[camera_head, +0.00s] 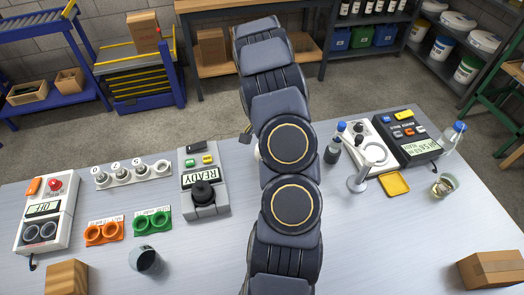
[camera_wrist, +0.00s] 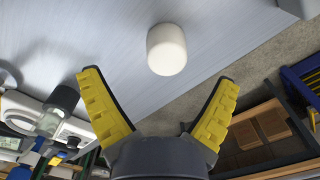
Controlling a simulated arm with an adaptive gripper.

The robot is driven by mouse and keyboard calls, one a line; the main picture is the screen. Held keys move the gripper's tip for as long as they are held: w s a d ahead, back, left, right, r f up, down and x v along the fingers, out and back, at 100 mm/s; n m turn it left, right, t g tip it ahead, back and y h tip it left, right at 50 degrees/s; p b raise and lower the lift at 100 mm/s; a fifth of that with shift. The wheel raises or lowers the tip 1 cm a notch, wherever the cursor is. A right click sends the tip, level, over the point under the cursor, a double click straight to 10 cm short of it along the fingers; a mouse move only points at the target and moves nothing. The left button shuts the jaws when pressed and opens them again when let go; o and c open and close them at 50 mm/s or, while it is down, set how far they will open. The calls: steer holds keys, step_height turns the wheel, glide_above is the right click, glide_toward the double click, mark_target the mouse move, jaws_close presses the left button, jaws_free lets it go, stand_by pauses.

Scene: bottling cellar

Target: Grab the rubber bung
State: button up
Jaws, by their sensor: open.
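A cream-white, short rounded cylinder, which looks like the rubber bung (camera_wrist: 167,50), shows in the wrist view near the table's far edge. It is ahead of my gripper (camera_wrist: 160,78), roughly centred between the spread yellow-padded fingers and apart from them. My gripper is open and empty. In the head view my arm covers most of this spot. Only a small pale sliver, likely the bung (camera_head: 257,153), peeks out at the arm's left edge, and a dark tip of my gripper (camera_head: 246,134) shows just above it.
A grey READY box (camera_head: 204,190) stands left of my arm. A grey cup (camera_head: 145,260) and a cardboard box (camera_head: 490,269) are nearer the front.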

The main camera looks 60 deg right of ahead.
steer(key=f, duration=0.6)
steer(key=shift+w, duration=0.35)
steer(key=c, duration=1.2)
